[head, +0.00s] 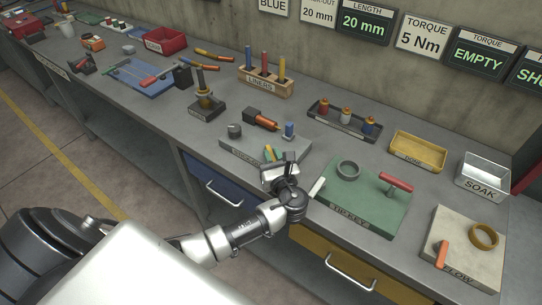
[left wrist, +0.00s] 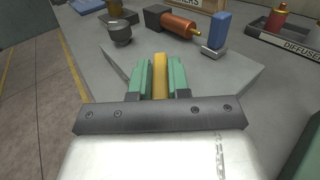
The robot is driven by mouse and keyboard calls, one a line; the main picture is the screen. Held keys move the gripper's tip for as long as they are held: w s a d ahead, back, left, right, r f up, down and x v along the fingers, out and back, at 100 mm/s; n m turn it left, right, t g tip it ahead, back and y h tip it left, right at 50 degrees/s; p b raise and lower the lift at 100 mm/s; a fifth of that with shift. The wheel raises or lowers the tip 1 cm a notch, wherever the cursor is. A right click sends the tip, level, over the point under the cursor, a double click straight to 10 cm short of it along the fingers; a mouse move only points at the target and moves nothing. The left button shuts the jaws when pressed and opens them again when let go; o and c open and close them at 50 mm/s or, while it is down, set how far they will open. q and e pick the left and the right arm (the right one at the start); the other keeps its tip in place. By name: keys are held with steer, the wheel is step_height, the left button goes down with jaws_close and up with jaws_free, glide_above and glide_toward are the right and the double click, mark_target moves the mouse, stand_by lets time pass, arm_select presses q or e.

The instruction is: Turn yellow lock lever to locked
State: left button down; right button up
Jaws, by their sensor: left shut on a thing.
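The yellow lock lever (left wrist: 160,76) stands between the two green fingers of my left gripper (left wrist: 160,80) in the left wrist view. The fingers are shut on it. In the head view my left gripper (head: 274,156) is at the front right edge of a grey fixture plate (head: 240,147), with a bit of yellow showing at its fingers. The lever's base is hidden by the gripper, so its lock position cannot be told. My right gripper is not in view.
A dark block with a copper cylinder (left wrist: 180,25) lies behind. A diffuser tray (head: 344,122) stands further back.

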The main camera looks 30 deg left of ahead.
mark_target(272, 156)
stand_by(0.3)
arm_select(q)
steer(key=c, duration=1.1)
jaws_free()
step_height(272, 156, up, 4)
steer(key=shift+r+b, duration=0.2)
steer(key=shift+b, duration=0.1)
steer(key=d+r, duration=0.2)
steer(key=d, duration=0.2)
steer(key=d+r+b, duration=0.1)
steer(key=d+r, duration=0.1)
steer(key=d, duration=0.1)
steer(key=d+r+b, duration=0.1)
steer(key=d+r, duration=0.1)
steer(key=d, duration=0.2)
steer(key=shift+s+d+r, duration=0.25)
steer(key=shift+d+r, duration=0.05)
steer(key=shift+r, duration=0.05)
